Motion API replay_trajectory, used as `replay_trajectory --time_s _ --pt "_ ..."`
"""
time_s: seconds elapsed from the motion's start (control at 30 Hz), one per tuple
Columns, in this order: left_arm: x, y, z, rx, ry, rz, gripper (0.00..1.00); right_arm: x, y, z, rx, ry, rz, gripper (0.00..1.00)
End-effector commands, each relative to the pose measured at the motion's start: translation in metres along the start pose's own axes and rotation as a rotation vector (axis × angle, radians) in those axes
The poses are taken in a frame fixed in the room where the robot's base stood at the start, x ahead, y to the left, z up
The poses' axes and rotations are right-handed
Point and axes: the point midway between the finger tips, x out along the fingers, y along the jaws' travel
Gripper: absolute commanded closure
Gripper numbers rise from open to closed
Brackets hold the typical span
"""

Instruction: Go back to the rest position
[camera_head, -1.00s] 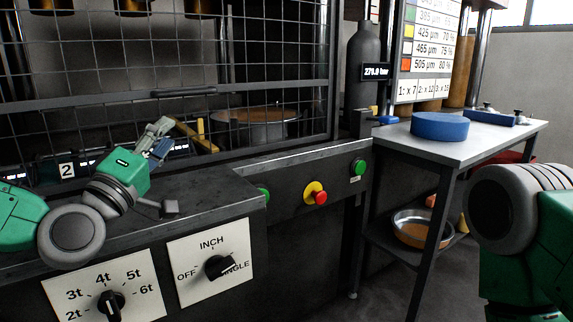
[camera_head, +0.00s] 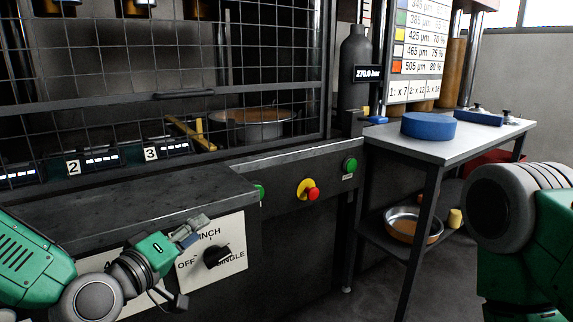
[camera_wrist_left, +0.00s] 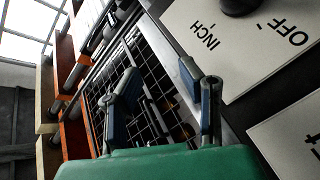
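My left gripper (camera_head: 190,232) is in front of the machine's lower front, below the dark counter edge. It covers part of the white INCH/OFF/SINGLE panel (camera_head: 237,266) with its black knob (camera_head: 217,256). In the left wrist view, the gripper's two fingers (camera_wrist_left: 167,92) stand apart with nothing between them, so it is open and empty. The same panel shows upside down there, at the upper right. My right arm comes in at the right edge of the head view; its gripper is outside the picture.
The dark counter (camera_head: 130,205) lies just above my left gripper. A mesh guard (camera_head: 180,80) stands behind it. A red button (camera_head: 313,194) and a green button (camera_head: 350,165) are on the machine front. A side table (camera_head: 450,145) holds a blue disc (camera_head: 428,126).

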Motion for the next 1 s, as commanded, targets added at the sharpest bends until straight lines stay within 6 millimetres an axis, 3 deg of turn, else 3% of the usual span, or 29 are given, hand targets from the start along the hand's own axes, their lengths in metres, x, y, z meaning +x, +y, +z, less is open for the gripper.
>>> replay_trajectory --time_s 0.17,0.3,0.43,0.6,0.7,0.83,1.0 --pt "-0.034 -0.068 0.083 0.097 -0.240 -0.213 0.66 -0.012 0.000 -0.001 0.000 0.000 0.000 0.60" --pt "-0.093 -0.130 0.148 0.201 -0.478 -0.413 0.66 -0.022 0.000 -0.001 0.000 0.000 0.000 0.60" --pt "-0.168 -0.180 0.191 0.303 -0.707 -0.596 0.66 -0.032 0.000 -0.002 0.000 0.000 0.000 0.60" --pt "-0.267 -0.222 0.212 0.426 -0.970 -0.795 0.66 -0.042 0.000 -0.002 0.000 0.000 0.000 0.60" --pt "-0.307 -0.233 0.213 0.477 -1.074 -0.872 0.66 -0.046 0.000 -0.003 0.000 0.000 0.000 0.60" --pt "-0.335 -0.240 0.211 0.511 -1.144 -0.925 0.66 -0.048 0.000 -0.003 0.000 0.000 0.000 0.60" --pt "-0.340 -0.241 0.211 0.516 -1.157 -0.935 0.66 -0.048 0.000 -0.003 0.000 0.000 0.000 0.60"
